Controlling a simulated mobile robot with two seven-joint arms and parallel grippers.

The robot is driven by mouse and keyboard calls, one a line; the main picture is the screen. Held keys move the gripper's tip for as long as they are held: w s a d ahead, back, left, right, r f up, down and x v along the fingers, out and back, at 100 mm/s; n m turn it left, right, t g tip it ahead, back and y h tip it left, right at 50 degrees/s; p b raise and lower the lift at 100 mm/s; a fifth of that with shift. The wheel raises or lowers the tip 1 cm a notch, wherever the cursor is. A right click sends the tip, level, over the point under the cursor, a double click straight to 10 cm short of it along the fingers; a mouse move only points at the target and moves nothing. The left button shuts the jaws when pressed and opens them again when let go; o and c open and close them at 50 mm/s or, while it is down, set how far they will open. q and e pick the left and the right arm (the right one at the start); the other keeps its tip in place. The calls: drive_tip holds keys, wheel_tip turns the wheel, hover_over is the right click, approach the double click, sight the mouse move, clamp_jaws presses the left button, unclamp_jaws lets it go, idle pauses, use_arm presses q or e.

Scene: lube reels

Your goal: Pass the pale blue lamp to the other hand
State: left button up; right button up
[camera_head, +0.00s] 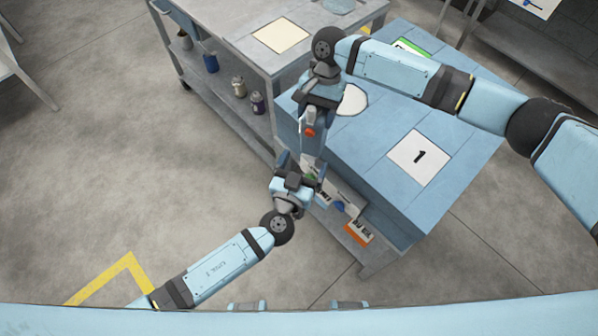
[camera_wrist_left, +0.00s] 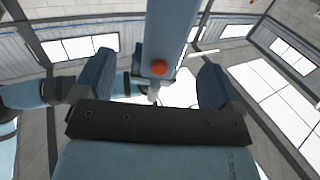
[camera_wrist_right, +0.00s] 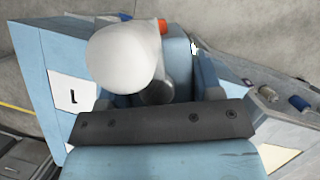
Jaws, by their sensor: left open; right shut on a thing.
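The pale blue lamp (camera_head: 313,146) hangs from my right gripper (camera_head: 311,112), which is shut on it. Its orange button (camera_head: 309,132) faces the head camera. In the right wrist view a white rounded part (camera_wrist_right: 122,58), seemingly the lamp's head, hides much of the grip. The blue body (camera_wrist_right: 178,62) shows beside it. My left gripper (camera_head: 303,166) is open below, with its fingers on either side of the lamp's lower end. In the left wrist view the lamp body (camera_wrist_left: 172,28) runs between the open fingers; I cannot tell whether they touch it.
Small boxes (camera_head: 359,233) sit on the lower shelf.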

sight(314, 143)
use_arm(q)
drive_tip(key=x, duration=0.9)
drive_tip(key=shift+c, duration=0.2)
drive_tip(key=c, duration=1.1)
drive_tip(key=shift+d, duration=0.15)
drive_tip(key=shift+c, duration=0.5)
use_arm(e)
drive_tip(key=o, duration=1.5)
drive_tip(key=shift+r, duration=0.1)
drive_tip(key=shift+o, duration=0.4)
